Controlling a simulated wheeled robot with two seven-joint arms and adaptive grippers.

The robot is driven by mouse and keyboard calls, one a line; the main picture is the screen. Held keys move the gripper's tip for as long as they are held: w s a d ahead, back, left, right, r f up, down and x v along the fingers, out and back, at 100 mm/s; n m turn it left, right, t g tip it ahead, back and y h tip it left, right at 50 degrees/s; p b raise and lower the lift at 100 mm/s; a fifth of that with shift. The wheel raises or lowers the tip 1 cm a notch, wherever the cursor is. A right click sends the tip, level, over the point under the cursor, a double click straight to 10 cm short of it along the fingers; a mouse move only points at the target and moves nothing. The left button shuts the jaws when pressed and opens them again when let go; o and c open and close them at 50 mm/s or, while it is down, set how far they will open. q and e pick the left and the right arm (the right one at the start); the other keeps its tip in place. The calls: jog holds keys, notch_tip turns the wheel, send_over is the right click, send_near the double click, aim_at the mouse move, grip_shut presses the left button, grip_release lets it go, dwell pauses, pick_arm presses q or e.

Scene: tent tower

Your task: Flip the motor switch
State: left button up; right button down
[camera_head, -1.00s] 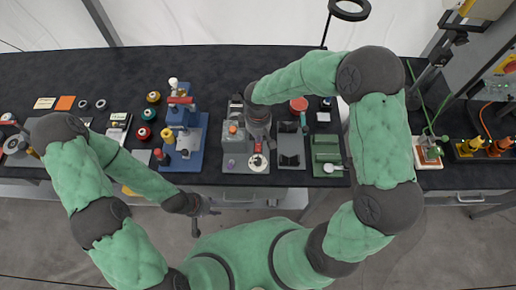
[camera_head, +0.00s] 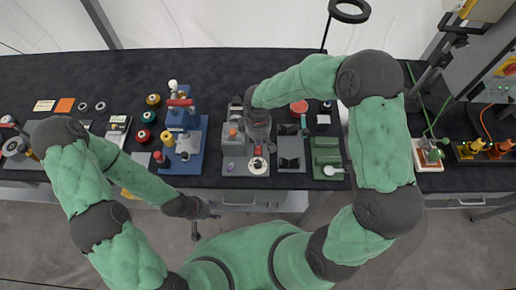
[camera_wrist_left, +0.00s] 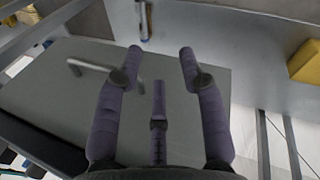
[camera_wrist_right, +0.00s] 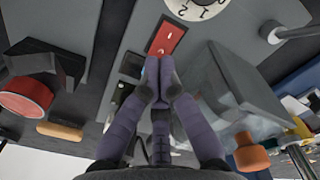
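The grey motor unit (camera_head: 230,167) sits on the dark bench under my right arm. Its red rectangular switch (camera_wrist_right: 166,38) shows in the right wrist view, just past my fingertips, beside a white numbered dial (camera_wrist_right: 196,6). The dial also shows in the head view (camera_head: 257,166). My right gripper (camera_wrist_right: 160,68) is shut, with its fingertips together and nothing visible between them. It points at the switch's near end; I cannot tell whether it touches. My left gripper (camera_wrist_left: 160,62) is open and empty, in front of the bench drawers; it shows low in the head view (camera_head: 203,217).
A blue-based device (camera_head: 191,160) stands left of the unit. A dark block (camera_head: 291,152) and a green machine (camera_head: 326,155) stand to its right. In the right wrist view, a red round container (camera_wrist_right: 25,96) and an orange knob (camera_wrist_right: 250,155) flank my fingers. A drawer handle (camera_wrist_left: 95,72) is near my left gripper.

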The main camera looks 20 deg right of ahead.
jog(key=shift+f+b, duration=0.9)
jog(key=shift+f, duration=0.3)
dwell(1.1)
jog(key=shift+s, duration=0.1)
jog(key=shift+r+p, duration=2.6)
jog(key=shift+r, duration=0.95)
jog(key=shift+f, duration=0.1)
